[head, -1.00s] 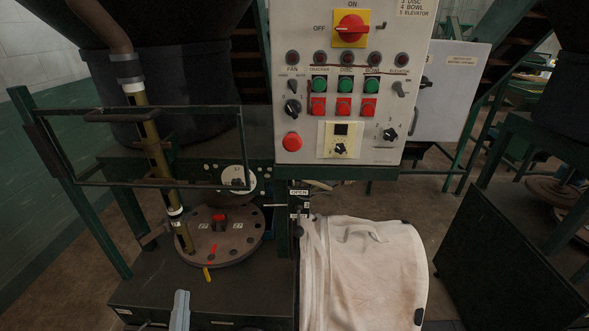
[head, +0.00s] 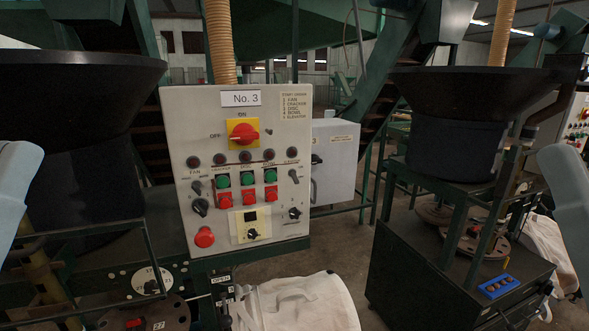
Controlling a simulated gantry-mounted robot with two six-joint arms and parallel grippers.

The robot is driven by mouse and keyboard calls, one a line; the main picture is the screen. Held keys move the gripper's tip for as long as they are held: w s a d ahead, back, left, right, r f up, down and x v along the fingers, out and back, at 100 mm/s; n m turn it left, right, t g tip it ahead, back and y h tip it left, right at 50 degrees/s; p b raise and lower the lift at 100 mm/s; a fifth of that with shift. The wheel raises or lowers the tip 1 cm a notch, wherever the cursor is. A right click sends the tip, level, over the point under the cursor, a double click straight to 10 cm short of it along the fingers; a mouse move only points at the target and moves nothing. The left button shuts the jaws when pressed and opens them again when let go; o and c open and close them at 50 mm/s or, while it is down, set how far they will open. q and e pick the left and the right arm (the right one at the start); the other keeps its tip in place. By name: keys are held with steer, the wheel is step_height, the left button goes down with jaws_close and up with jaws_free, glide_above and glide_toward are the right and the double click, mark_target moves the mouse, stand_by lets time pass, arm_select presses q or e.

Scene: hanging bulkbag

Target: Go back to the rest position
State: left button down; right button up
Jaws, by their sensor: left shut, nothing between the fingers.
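My left gripper (head: 18,190) is at the left edge, in front of the dark hopper; only a smooth pale blue-grey part of that limb shows clearly. It is shut with nothing held, and its fingertips are hard to make out. A similar pale part of my right arm (head: 568,205) is at the right edge, and its gripper is not in view. The white bulk bag (head: 305,305) hangs below the control panel (head: 240,170), its lower part cut off by the frame. Neither arm touches the bag or the panel.
A dark hopper (head: 90,90) stands at the left above a round plate (head: 140,314). Another hopper (head: 455,110) stands on a dark machine (head: 450,265) at the right. A blue tray (head: 499,286) lies on that machine. Open floor shows between the panel and this machine.

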arm_select(q)
step_height(320, 180, up, 29)
steer(key=p, duration=2.5)
steer(key=shift+f+p, duration=0.15)
steer(key=shift+p, duration=0.2)
arm_select(e)
step_height(320, 180, up, 29)
steer(key=shift+f, duration=0.15)
arm_select(q)
step_height(320, 180, down, 36)
steer(key=b, duration=3.6)
arm_select(e)
step_height(320, 180, down, 36)
